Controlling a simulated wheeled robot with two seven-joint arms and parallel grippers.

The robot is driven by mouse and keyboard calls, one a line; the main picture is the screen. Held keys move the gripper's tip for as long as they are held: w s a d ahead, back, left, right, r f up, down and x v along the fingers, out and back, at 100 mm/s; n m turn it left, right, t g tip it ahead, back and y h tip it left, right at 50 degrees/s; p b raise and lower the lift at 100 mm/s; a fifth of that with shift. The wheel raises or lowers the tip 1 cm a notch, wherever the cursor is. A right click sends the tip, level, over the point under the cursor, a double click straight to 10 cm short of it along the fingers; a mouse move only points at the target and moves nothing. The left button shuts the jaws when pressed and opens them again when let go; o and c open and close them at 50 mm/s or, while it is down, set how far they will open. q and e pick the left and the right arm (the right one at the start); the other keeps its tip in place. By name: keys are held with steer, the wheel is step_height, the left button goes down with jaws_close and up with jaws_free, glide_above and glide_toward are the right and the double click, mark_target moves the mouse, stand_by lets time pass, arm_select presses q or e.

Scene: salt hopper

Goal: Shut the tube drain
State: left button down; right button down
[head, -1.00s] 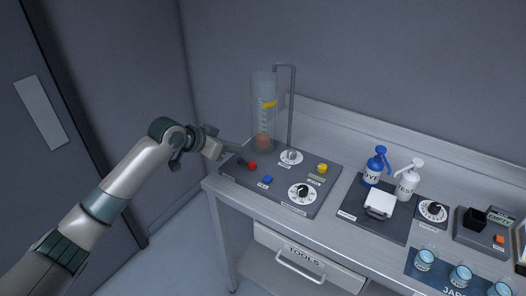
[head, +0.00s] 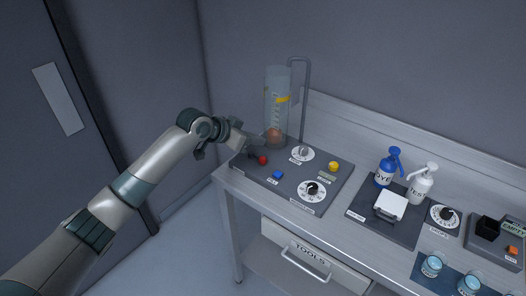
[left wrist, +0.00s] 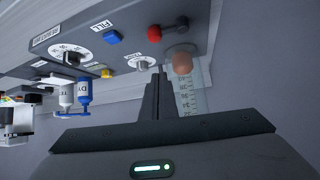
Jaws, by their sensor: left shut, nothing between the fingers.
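The clear tube (head: 276,100) stands upright at the back left of a dark panel (head: 325,172). It has scale marks, a yellow band and a reddish-orange object at its bottom. The drain's red-knobbed lever (head: 263,160) is at the panel's left, by the tube base. In the left wrist view the red knob (left wrist: 154,33) sits on a short dark arm running right, towards the tube foot. My left gripper (head: 258,145) is shut and empty, its tips just above and behind the knob, beside the tube's lower end. Contact cannot be told. My right gripper is not in view.
The panel also carries a blue button (head: 278,175), a yellow button (head: 334,167), a small dial (head: 302,153) and a large dial (head: 312,190). A grey bent pipe (head: 308,95) rises behind the tube. Bottles (head: 387,168) and jars stand further right.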

mark_target(263, 157)
arm_select(q)
steer(key=p+x, duration=0.2)
steer(key=x, duration=0.5)
steer(key=shift+d, duration=0.1)
steer(key=shift+f+p, duration=0.25)
steer(key=shift+p, duration=0.2)
steer(key=shift+s+a+f+p, duration=0.55)
steer(key=shift+a+p, duration=0.15)
steer(key=shift+s+a+f, duration=0.3)
steer(key=shift+s+a, duration=0.1)
steer(key=shift+a, duration=0.05)
steer(key=shift+f+p, duration=0.1)
steer(key=shift+p, duration=0.2)
steer(key=shift+f, duration=0.1)
